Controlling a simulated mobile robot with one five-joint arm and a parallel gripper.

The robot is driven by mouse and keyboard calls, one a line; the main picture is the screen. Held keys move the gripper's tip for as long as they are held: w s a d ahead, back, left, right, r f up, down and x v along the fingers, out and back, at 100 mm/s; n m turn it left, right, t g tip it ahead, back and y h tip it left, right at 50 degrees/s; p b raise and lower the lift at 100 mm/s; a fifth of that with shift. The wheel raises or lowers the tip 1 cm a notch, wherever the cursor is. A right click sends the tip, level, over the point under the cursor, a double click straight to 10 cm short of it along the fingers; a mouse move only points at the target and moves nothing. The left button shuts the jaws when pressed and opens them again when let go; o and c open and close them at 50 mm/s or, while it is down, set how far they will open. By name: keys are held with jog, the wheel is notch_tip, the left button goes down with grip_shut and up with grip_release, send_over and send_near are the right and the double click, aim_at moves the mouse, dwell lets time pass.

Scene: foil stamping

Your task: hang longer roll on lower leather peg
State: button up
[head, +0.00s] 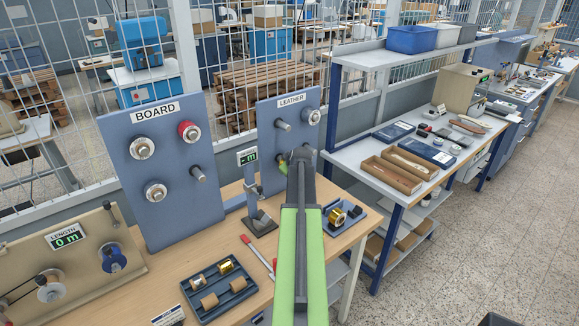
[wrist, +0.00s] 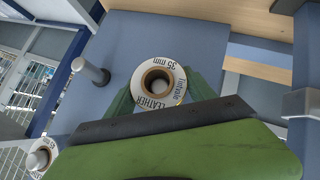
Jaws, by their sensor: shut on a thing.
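My gripper (wrist: 158,92) is shut on a white-faced roll (wrist: 148,73) marked LEATHER and 35 mm, with a brown core. It is in front of the blue LEATHER board (wrist: 208,45). Grey shows inside the core; I cannot tell whether this is a peg end or whether the roll is around a peg. A bare peg (wrist: 95,71) stands left of the roll in the wrist view. In the head view my gripper (head: 294,160) is at the lower part of the LEATHER board (head: 265,108) and hides most of the held roll. A bare upper peg (head: 282,125) also shows there.
Another roll (head: 311,117) hangs at the board's upper right. The BOARD panel (head: 122,190) with several rolls stands to the left. A dark tray (head: 240,308) of rolls, a small stand (head: 262,224) and a blue tray with a gold roll (head: 338,217) are on the bench below.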

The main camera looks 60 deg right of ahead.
jog(key=shift+w+d, duration=0.3)
jog(key=shift+w, duration=0.55)
jog(key=shift+w+d, duration=0.25)
jog(key=shift+w, duration=0.55)
jog(key=o, duration=1.6)
jog(key=shift+r, duration=0.1)
jog(key=shift+r, duration=0.1)
jog(key=shift+s+a+r+p, duration=0.25)
jog(key=shift+p, duration=0.2)
jog(key=p+v, duration=1)
jog(key=v, duration=0.6)
jog(key=shift+s+a, duration=0.25)
